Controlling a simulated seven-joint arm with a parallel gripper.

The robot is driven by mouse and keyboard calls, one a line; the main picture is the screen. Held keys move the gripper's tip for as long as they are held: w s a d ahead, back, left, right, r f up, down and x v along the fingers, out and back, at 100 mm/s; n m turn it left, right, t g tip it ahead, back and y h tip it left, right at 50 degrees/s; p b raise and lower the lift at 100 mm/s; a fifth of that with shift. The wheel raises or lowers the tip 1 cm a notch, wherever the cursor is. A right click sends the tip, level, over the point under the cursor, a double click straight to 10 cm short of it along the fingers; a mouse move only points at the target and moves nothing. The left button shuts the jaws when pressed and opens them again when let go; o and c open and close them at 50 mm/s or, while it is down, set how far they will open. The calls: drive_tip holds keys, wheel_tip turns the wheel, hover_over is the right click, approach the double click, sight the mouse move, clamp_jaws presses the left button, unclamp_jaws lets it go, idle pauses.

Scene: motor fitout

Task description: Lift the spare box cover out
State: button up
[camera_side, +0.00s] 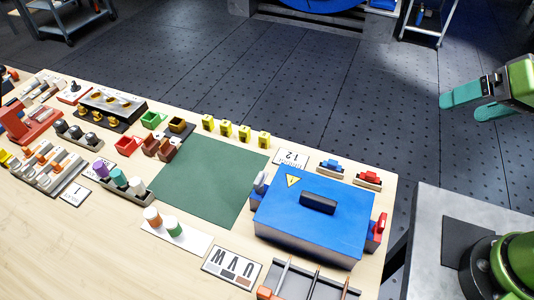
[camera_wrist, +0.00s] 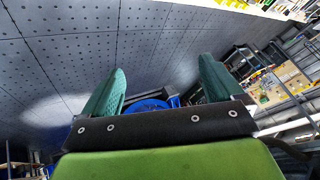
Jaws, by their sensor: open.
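A blue box (camera_side: 283,228) stands at the right end of the wooden table in the side view. Its flat blue lid carries a black bar handle (camera_side: 318,202) and a yellow warning triangle. The lid hides whatever is inside. I cannot tell which piece is the spare box cover. My gripper (camera_side: 466,105) is at the upper right of the side view, off the table and well apart from the box. Its two teal fingers are spread and empty. They also show spread in the wrist view (camera_wrist: 160,88), with floor between them.
A green mat (camera_side: 208,180) lies clear left of the box. Several yellow blocks (camera_side: 226,128) line the back edge. Red and blue parts (camera_side: 368,180) sit behind the box. A slotted rack (camera_side: 310,284) with rods stands in front. Crowded trays fill the left side.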

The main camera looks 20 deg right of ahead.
drive_tip(key=shift+o, duration=0.3)
drive_tip(key=w+a+f+g+y, duration=0.1)
drive_tip(key=w+a+g, duration=0.25)
drive_tip(key=a, duration=0.25)
drive_tip(key=w+a+f+g, duration=0.2)
drive_tip(key=w+a+g, duration=0.15)
drive_tip(key=a, duration=0.35)
drive_tip(key=m+g, duration=0.3)
drive_tip(key=m, duration=0.2)
approach(319, 198)
drive_tip(key=x, duration=0.3)
drive_tip(key=shift+d+f, duration=0.15)
drive_tip(key=shift+d, duration=0.15)
drive_tip(key=shift+a+x, duration=0.15)
drive_tip(key=shift+x, duration=1.2)
drive_tip(key=shift+a+x, duration=0.15)
drive_tip(key=shift+x, duration=1.25)
